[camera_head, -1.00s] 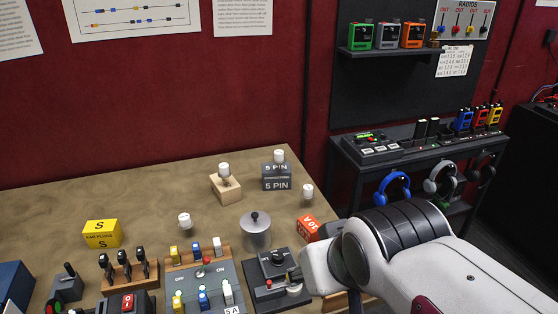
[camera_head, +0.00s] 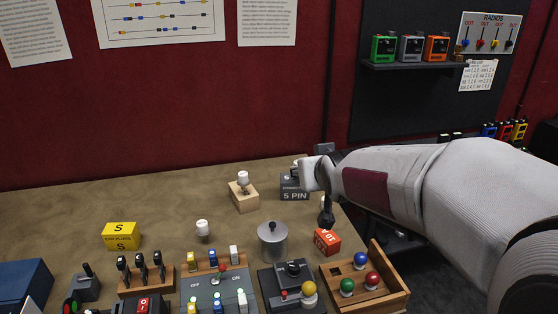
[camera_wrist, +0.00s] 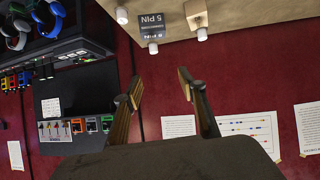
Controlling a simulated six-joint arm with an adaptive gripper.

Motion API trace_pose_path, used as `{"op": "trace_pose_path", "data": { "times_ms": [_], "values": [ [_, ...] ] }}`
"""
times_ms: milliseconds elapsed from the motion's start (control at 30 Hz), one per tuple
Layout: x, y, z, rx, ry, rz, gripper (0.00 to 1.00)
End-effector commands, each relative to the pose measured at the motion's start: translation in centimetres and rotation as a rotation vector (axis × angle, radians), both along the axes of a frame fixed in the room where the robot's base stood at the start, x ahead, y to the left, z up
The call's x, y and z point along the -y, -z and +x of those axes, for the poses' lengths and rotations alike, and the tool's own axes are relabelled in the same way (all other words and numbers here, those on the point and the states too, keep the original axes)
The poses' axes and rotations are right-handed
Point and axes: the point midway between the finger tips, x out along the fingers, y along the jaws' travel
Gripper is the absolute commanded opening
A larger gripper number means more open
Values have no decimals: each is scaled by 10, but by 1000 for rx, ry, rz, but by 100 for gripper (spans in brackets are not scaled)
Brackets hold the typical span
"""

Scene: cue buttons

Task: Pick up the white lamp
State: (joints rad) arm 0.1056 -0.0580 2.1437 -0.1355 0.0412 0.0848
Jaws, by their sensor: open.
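Several white lamps are in view. One lamp (camera_head: 243,178) stands upright on a wooden block (camera_head: 244,197), and another (camera_head: 202,229) stands on the table further front and left. A lamp on the grey 5 PIN box (camera_head: 295,194) is largely hidden by my arm in the head view, but it shows in the wrist view (camera_wrist: 153,48). The wrist view also shows a lamp (camera_wrist: 122,15) standing on the table beside that box, and the wooden-block lamp (camera_wrist: 202,34). My gripper (camera_wrist: 161,82) is open and empty, its fingers apart from the lamps.
A metal canister (camera_head: 272,242), an orange-red box (camera_head: 327,241) and a wooden tray of coloured knobs (camera_head: 390,294) stand on the front right. Switch panels (camera_head: 220,290) line the front edge. A yellow ear plugs box (camera_head: 121,236) is at left. The back-left table is clear.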

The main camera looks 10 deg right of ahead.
Motion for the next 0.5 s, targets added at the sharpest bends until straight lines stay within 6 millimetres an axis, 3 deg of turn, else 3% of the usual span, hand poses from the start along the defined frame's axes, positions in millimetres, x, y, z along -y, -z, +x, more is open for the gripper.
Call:
{"op": "trace_pose_path", "data": {
  "times_ms": [100,500],
  "values": [
    [6,3,29,45,-2,-3,41],
    [25,16,114,209,-20,-9,41]
  ]
}}
